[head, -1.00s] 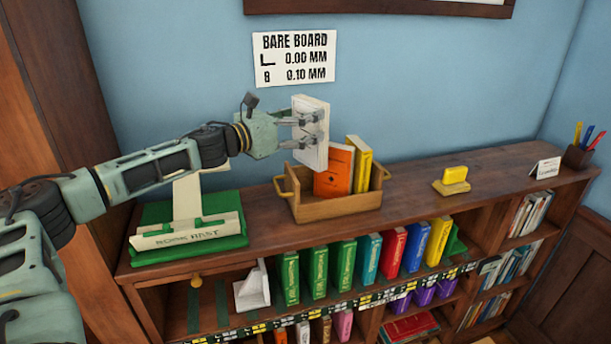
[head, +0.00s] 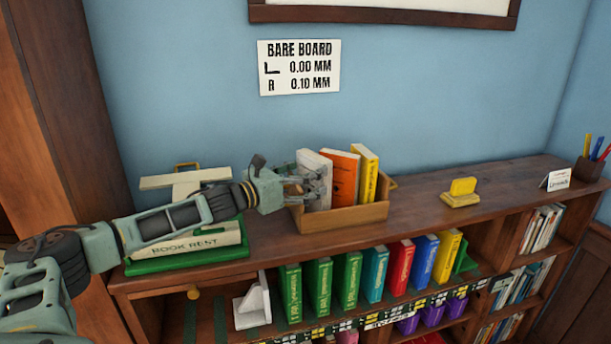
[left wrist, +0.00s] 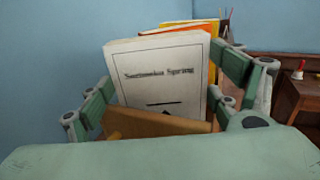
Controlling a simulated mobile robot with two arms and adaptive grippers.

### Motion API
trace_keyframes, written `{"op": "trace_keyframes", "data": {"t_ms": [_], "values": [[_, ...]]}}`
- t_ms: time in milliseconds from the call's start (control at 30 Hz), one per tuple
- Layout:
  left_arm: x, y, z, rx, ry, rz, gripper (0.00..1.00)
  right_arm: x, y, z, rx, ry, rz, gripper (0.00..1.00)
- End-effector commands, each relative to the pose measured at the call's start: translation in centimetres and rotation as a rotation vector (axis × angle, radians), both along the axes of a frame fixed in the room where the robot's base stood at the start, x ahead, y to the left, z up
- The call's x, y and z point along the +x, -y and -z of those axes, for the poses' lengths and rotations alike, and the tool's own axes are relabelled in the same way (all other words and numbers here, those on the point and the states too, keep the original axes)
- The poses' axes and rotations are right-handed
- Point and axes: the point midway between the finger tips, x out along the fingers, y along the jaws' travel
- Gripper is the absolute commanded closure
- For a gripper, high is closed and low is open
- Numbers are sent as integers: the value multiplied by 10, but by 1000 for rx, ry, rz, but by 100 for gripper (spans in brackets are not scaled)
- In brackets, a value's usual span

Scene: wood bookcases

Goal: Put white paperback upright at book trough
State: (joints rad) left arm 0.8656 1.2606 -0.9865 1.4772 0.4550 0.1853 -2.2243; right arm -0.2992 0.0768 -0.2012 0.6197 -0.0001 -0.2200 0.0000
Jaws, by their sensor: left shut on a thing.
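The white paperback (head: 316,172) stands upright, leaning slightly, in the left end of the wooden book trough (head: 345,217). My left gripper (head: 312,184) is shut on the white paperback from the left. In the left wrist view the white paperback (left wrist: 165,75) shows its printed cover between my fingers, with the trough's end wall (left wrist: 155,124) in front of its lower part. An orange book (head: 343,178) and a yellow book (head: 365,174) stand to its right in the trough. The paperback's lower edge is hidden in the trough. My right gripper is not in view.
The green book rest (head: 190,255) stands left on the bookcase top. A yellow block (head: 461,192), a small card (head: 558,180) and a pen cup (head: 588,170) are to the right. Several coloured books (head: 372,273) fill the shelf below. The top between trough and yellow block is clear.

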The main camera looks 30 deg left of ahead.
Motion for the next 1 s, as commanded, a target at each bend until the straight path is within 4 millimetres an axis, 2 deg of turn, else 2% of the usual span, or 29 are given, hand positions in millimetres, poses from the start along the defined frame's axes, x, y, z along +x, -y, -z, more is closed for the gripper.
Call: {"op": "trace_keyframes", "data": {"t_ms": [267,300,433,900,1000], "values": [[0,0,4,1,3,1,57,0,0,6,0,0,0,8],[0,0,3,1,0,0,13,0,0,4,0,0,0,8],[0,0,3,1,0,1,1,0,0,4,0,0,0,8],[0,0,-2,0,0,1,0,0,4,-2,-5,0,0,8],[-10,-4,5,2,-2,-1,0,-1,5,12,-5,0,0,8]]}}
